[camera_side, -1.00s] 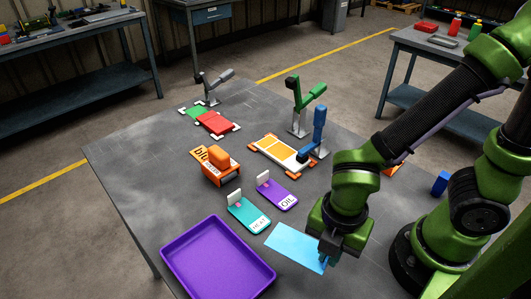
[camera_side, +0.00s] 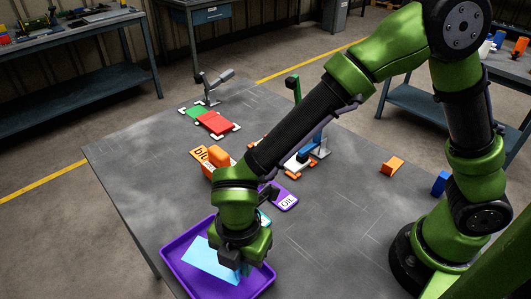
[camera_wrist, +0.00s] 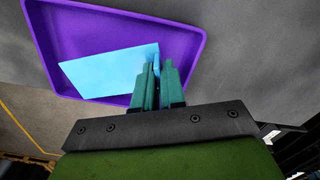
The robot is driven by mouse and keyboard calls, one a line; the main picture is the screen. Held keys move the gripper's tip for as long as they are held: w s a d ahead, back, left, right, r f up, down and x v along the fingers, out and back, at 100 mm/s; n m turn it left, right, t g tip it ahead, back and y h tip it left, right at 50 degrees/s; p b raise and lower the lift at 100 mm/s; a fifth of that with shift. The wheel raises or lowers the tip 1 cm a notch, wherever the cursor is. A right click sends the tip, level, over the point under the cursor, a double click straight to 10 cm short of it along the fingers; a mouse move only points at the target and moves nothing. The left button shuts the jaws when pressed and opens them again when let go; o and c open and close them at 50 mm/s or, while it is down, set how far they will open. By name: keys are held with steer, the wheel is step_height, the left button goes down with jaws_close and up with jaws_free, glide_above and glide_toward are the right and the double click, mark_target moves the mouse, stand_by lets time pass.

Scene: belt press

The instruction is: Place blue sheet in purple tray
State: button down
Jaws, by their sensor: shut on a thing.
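The blue sheet (camera_side: 205,260) is a light blue flat piece over the inside of the purple tray (camera_side: 172,262), at the front of the table. My gripper (camera_side: 240,273) is over the tray's right part and is shut on the sheet's edge. In the wrist view, the green fingers (camera_wrist: 156,82) pinch the right edge of the sheet (camera_wrist: 105,73), which lies within the outline of the tray (camera_wrist: 190,42). I cannot tell whether the sheet touches the tray floor.
A purple OIL card (camera_side: 285,200) lies behind my gripper, with a teal card mostly hidden. An orange block (camera_side: 218,158) stands further back. Red (camera_side: 214,121) and green pieces lie at the far left. The table's right middle is mostly clear.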

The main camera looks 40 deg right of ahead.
steer(key=shift+w+a+f, duration=0.1)
steer(key=shift+a+f, duration=0.05)
steer(key=shift+f, duration=1.65)
steer(key=shift+f, duration=0.2)
steer(key=c, duration=1.2)
jaws_free()
steer(key=shift+r, duration=0.2)
